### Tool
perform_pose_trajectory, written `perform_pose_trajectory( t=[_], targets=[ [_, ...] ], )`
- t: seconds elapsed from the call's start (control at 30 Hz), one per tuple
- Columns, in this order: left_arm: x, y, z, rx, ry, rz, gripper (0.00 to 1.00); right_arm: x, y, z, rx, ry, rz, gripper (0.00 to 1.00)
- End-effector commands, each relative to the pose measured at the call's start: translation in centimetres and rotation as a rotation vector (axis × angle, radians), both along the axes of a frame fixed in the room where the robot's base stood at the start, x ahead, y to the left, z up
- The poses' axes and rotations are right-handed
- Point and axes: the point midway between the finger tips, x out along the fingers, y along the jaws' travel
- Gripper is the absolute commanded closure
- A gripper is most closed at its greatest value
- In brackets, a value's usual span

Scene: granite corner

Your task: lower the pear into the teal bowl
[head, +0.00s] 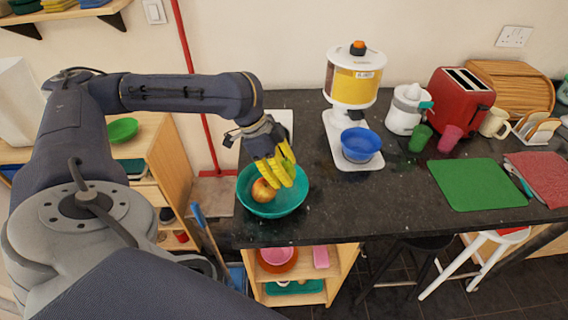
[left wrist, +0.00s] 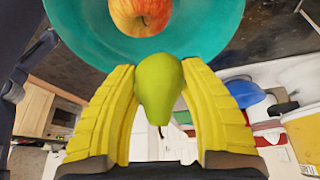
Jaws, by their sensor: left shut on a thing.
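The teal bowl (head: 272,207) stands near the left end of the dark counter, and it also shows at the top of the left wrist view (left wrist: 205,30). A red-yellow apple (head: 263,190) lies in it, seen in the left wrist view too (left wrist: 140,14). My left gripper (head: 284,178) has yellow fingers pointing down over the bowl. In the left wrist view the fingers (left wrist: 160,100) are shut on a green pear (left wrist: 159,88), one on each side. In the head view the pear is mostly hidden by the fingers. My right gripper is not in view.
A cereal dispenser (head: 354,80) with a blue bowl (head: 361,144) stands right of the teal bowl. Farther right are a juicer (head: 408,108), a red toaster (head: 460,105), cups and a green mat (head: 476,184).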

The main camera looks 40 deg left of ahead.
Motion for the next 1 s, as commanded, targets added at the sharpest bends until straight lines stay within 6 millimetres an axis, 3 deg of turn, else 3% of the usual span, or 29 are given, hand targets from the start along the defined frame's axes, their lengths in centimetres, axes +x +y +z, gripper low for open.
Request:
perform_pose_trajectory(
  t=[0.5,1.0],
  targets=[
    [0.0,0.0,-2.0,-0.001,0.001,0.001,0.88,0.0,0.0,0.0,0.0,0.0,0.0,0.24],
    [0.0,0.0,-2.1,-0.001,-0.001,0.0,0.88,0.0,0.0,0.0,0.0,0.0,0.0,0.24]
  ],
)
